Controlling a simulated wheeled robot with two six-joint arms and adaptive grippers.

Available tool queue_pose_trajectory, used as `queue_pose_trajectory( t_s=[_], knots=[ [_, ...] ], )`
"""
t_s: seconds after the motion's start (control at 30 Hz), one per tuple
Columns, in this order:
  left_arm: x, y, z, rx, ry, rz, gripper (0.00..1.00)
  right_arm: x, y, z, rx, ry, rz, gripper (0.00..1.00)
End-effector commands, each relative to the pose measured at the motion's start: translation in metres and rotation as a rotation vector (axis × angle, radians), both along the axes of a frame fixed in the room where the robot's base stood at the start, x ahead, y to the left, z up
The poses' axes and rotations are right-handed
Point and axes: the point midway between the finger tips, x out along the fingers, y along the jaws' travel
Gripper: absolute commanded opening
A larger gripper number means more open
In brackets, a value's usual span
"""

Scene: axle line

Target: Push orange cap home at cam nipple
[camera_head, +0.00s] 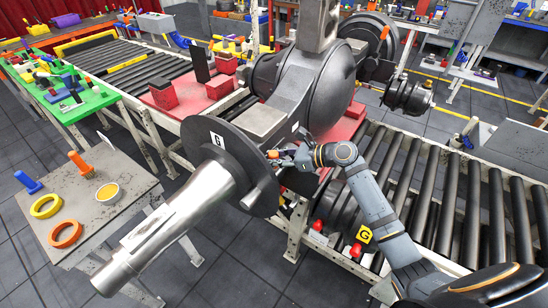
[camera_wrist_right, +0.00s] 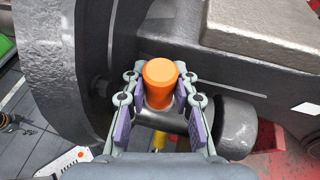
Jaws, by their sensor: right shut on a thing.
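The orange cap (camera_wrist_right: 160,82) is between the fingers of my right gripper (camera_wrist_right: 158,92), which is shut on it. In the head view the cap (camera_head: 272,154) shows small at the tips of the right gripper (camera_head: 283,156), beside the big dark flange disc (camera_head: 232,150) of the axle. The grey axle housing (camera_wrist_right: 255,60) lies right behind the cap in the wrist view. A small yellow-orange piece (camera_wrist_right: 160,140) shows below the cap. My left gripper is not in view.
The dark disc (camera_wrist_right: 75,70) stands close on the left of the gripper. A rounded grey stub (camera_wrist_right: 237,127) is close on the right. A side table (camera_head: 100,190) holds orange and yellow rings, a tin and handled tools. The roller conveyor (camera_head: 440,190) runs under the axle.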

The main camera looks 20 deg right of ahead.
Motion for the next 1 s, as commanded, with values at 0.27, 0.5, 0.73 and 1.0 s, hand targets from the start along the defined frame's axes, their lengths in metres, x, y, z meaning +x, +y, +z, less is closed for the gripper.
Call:
queue_pose_trajectory(
  t_s=[0.27,0.5,0.73,1.0],
  knots=[
    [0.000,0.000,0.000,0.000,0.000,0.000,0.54,-0.001,0.000,-0.002,-0.002,0.004,0.000,0.48],
    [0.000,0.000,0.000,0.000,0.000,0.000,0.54,0.000,0.000,-0.002,-0.001,0.004,0.000,0.54],
    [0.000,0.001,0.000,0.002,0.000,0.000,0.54,-0.007,-0.010,0.001,-0.007,0.003,-0.002,0.54],
    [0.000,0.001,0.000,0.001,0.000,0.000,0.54,-0.039,-0.051,0.022,-0.011,0.006,0.001,0.54]
  ],
)
